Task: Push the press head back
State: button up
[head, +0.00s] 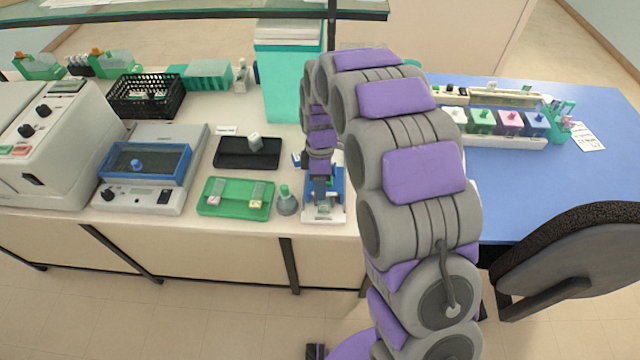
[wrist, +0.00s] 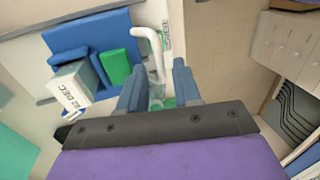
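The press (head: 338,205), a blue and white device, stands at the front edge of the bench, partly hidden by my gripper and arm. In the wrist view its blue body (wrist: 85,35) lies at upper left, with a green block (wrist: 116,67) and a grey block labelled "02 DEC" (wrist: 75,87) on it. A white curved handle (wrist: 149,40) rises near the fingers. I cannot tell which part is the press head. My gripper (wrist: 160,82) is open, its two fingers apart, close to the handle's lower end. It also shows above the press in the head view (head: 319,185).
Left of the press are a small grey bottle (head: 287,203), a green tray (head: 228,210) with slides and a black tray (head: 225,160). A blue-topped instrument (head: 112,165) stands farther left. A blue table (head: 510,200) and dark chair (head: 580,255) are at right.

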grip_shut()
dwell(0.4)
jog(key=shift+w+d+r+p, duration=0.1)
jog(key=shift+w+p, duration=0.6)
jog(key=shift+w, duration=1.6)
jog(key=shift+w+d+p, duration=0.1)
jog(key=shift+w+p, duration=0.6)
jog(key=shift+w, duration=1.6)
